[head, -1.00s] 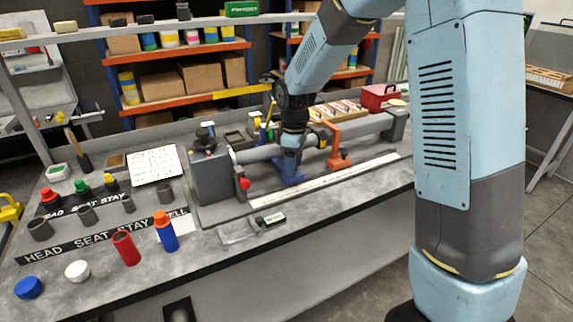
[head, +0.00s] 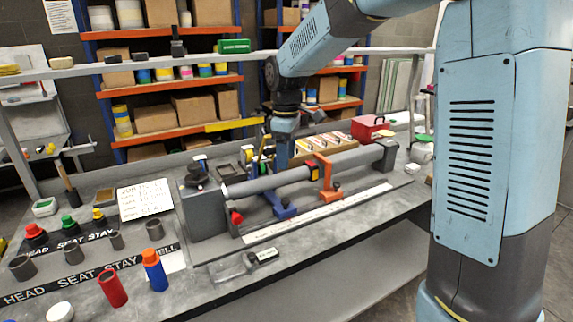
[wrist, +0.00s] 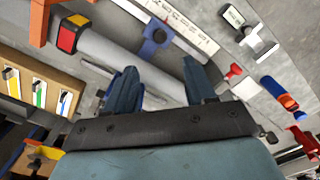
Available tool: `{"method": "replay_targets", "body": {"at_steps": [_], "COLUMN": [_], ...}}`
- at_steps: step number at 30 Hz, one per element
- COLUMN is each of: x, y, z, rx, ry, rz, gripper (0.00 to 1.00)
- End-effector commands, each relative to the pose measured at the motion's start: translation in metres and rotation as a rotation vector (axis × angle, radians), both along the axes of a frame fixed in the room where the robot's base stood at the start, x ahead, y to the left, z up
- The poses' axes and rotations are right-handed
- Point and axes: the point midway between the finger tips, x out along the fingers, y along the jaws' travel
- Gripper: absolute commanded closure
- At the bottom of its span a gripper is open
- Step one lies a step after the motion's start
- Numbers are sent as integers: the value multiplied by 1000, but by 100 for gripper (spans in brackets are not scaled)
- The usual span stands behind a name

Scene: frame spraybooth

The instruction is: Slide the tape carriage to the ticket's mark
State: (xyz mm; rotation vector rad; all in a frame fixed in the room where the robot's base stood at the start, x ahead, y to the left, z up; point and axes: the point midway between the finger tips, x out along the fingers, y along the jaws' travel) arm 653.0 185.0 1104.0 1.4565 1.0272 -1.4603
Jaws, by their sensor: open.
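A long grey tube runs from a dark grey end block (head: 205,205) to the right across the bench. A blue carriage (head: 281,203) and an orange carriage (head: 328,185) stand along it. The blue one also shows ahead of my gripper in the wrist view (wrist: 155,40). A yellow, red and black block (wrist: 72,33) sits on the tube; I cannot tell which piece is the tape carriage. A white marked scale (head: 300,215) lies in front. The handwritten ticket (head: 145,198) is too small to read. My gripper (wrist: 160,82) is open and empty, above and behind the tube.
Several bottles and sockets stand at the left, including a red cylinder (head: 111,288) and a blue-and-orange bottle (head: 154,270). A red box (head: 370,127) and a wooden rack stand behind the tube. A clear gauge (head: 235,268) lies near the front edge.

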Motion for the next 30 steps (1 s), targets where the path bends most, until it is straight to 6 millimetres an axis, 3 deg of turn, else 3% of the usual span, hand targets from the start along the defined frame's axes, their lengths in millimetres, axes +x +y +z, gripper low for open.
{"method": "replay_targets", "body": {"at_steps": [20, 25, 30], "x": [2, 1, 1], "y": [0, 1, 1], "z": [1, -15, -44], "rx": [0, -1, -1], "ry": [-1, 1, 3], "rz": [-2, -1, -1], "gripper": [45, 45, 45]}}
